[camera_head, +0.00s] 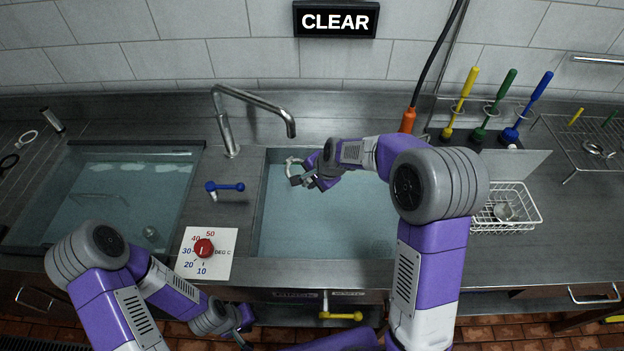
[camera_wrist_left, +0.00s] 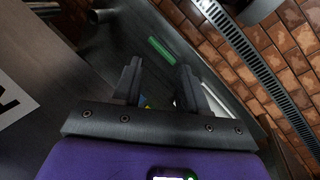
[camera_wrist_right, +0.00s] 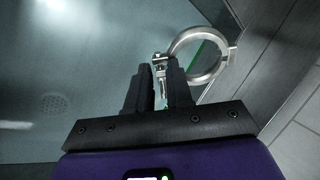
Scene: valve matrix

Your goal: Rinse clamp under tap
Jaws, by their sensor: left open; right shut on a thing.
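My right gripper (camera_head: 303,181) is shut on a silver ring clamp (camera_head: 289,164) over the middle sink basin (camera_head: 325,228). In the right wrist view the fingers (camera_wrist_right: 163,75) grip the bolt side of the clamp (camera_wrist_right: 226,64), and its ring sticks out beyond them. In the head view the clamp shows just below the tip of the tap's spout (camera_head: 290,127). No water stream shows from the spout. The tap's blue lever (camera_head: 226,187) points right. My left gripper (camera_head: 246,328) is open and empty in front of the counter; its fingers (camera_wrist_left: 160,82) also show in the left wrist view.
A second water-filled basin (camera_head: 120,205) is at left. A red temperature dial (camera_head: 204,248) sits on a white plate between the basins. A yellow handle (camera_head: 342,316) is on the counter front. A wire basket (camera_head: 512,225) and upright brushes (camera_head: 480,110) stand at right. A sign (camera_head: 336,20) reads CLEAR.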

